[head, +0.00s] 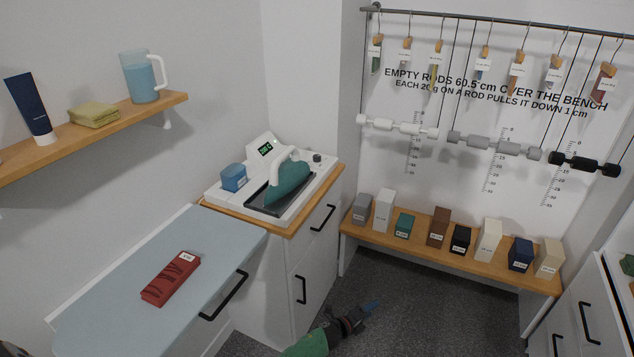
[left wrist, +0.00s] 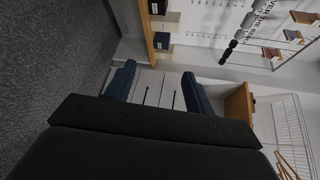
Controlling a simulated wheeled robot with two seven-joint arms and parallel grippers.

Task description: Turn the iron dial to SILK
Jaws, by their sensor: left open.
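The green iron (head: 288,185) with a white handle rests on a dark plate on its white station (head: 213,193). A small dark round knob (head: 318,157), seemingly the dial, sits at the station's back right. Its markings are too small to read. A small display (head: 266,149) with green characters, too small to read surely, stands behind the iron. My left gripper (head: 362,314) is low over the floor, in front of and well below the station, apart from it. In the left wrist view, its two blue fingers (left wrist: 158,88) are spread with nothing between them. My right gripper is out of view.
The station stands on a wood-topped cabinet (head: 294,232). A wooden bench (head: 455,256) with several small boxes runs along the back wall, under hanging rods. The carpet between is clear.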

